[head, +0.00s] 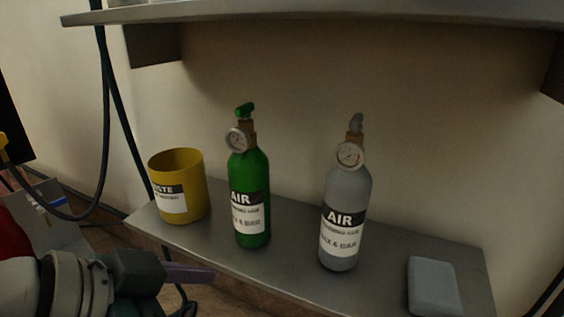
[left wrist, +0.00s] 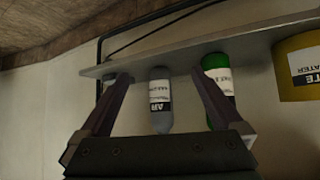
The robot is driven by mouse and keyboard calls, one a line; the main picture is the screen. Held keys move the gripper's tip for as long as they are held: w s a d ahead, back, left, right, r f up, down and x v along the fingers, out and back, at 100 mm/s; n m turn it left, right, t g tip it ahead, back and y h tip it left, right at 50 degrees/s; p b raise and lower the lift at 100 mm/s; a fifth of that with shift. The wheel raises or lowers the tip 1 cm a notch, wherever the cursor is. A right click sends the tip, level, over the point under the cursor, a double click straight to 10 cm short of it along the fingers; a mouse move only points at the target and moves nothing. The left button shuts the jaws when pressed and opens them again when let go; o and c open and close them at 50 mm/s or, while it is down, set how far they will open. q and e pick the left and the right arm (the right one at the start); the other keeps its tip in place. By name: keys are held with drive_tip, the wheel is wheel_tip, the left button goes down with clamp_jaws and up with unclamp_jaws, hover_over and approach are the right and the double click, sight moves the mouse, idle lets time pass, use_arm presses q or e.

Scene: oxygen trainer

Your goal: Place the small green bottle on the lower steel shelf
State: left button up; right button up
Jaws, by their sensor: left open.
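The small green bottle (head: 250,195), with a gauge and a green valve on top, stands upright on the lower steel shelf (head: 290,280). In the left wrist view, which looks upside down, the green bottle (left wrist: 226,90) is partly hidden behind one finger. My left gripper (head: 190,273) is at the lower left of the head view, in front of the shelf's edge and apart from the bottle. Its fingers (left wrist: 160,75) are spread and empty in the left wrist view. My right gripper does not show.
A grey bottle (head: 345,215) stands right of the green one. A yellow waste cup (head: 180,200) stands to its left. A grey block (head: 434,287) lies at the shelf's right end. An upper shelf (head: 330,17) hangs above; dark hoses (head: 104,110) run down at left.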

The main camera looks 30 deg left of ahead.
use_arm(q)
drive_tip(key=s+d+f+g+y, duration=0.1)
drive_tip(key=s+d+g+y, duration=0.1)
drive_tip(key=s+g, duration=0.55)
wheel_tip(320, 180, up, 90)
drive_tip(key=s+t+p, duration=0.1)
drive_tip(key=p, duration=8.9)
drive_tip(key=shift+r+n+p, duration=0.25)
drive_tip(key=shift+n+p, duration=0.05)
drive_tip(key=shift+p, duration=0.1)
drive_tip(key=shift+a+t, duration=0.1)
drive_tip(key=shift+t, duration=0.15)
